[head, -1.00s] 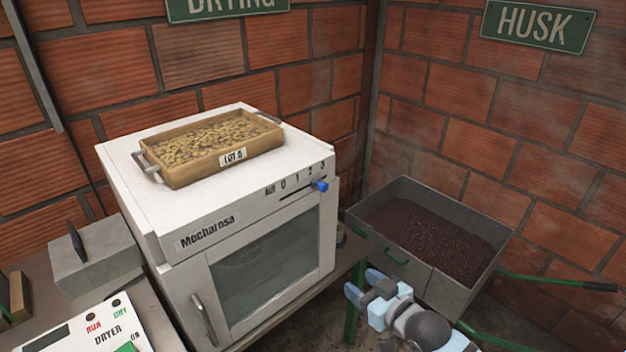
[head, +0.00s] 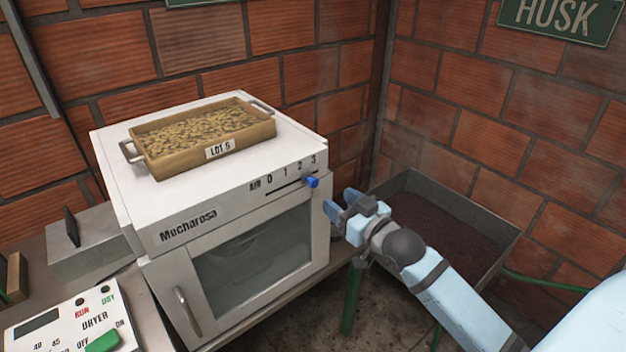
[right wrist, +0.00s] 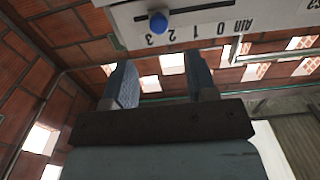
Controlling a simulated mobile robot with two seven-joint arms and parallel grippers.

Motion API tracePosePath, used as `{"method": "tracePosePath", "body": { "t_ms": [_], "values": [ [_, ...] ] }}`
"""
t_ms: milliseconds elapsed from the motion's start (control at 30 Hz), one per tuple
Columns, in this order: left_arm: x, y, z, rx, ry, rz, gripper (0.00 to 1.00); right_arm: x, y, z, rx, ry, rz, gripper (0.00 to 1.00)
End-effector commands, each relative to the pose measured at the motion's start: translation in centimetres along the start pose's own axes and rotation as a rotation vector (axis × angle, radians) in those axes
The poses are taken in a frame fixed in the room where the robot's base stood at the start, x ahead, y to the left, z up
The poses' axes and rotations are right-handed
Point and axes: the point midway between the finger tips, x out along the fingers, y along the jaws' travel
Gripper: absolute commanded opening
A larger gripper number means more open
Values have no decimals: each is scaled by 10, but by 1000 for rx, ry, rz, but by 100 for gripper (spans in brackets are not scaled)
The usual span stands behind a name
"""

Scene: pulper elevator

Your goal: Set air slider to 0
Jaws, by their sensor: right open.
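The air slider's blue knob (head: 312,182) sits at the right end of its slot, by the 3 mark, on the upper front of the white Mecharosa dryer (head: 190,234). The scale reads AIR, 0, 1, 2, 3 from left to right. In the right wrist view the knob (right wrist: 158,22) shows near the top, with the scale upside down. My right gripper (head: 337,203) is open and empty, just right of and below the knob, not touching it. Its two fingers (right wrist: 148,85) point up toward the panel in the wrist view. My left gripper is not in view.
A wooden tray labelled LOT 5 (head: 222,147) with beans stands on the dryer. A husk cart (head: 480,259) stands at the right, behind my right arm. A control panel (head: 72,322) and a grey box (head: 92,247) are at the left. The dryer door handle (head: 187,311) sticks out.

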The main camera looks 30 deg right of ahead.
Motion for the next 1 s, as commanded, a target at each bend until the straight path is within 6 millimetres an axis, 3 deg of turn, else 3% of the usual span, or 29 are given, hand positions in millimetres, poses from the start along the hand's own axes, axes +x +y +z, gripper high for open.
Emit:
{"method": "tracePosePath", "body": {
  "t_ms": [200,400,600,867,900,1000],
  "values": [
    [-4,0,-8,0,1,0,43,48,0,-3,0,1,1,52],
    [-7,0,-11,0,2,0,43,80,0,-1,0,0,1,52],
    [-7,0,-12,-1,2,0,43,94,0,0,-1,-1,1,52],
    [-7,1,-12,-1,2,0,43,96,0,0,-1,-1,0,52],
    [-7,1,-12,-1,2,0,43,96,0,0,-1,-1,0,50],
    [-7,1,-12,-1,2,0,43,96,0,0,-1,-1,0,27]
  ]
}}
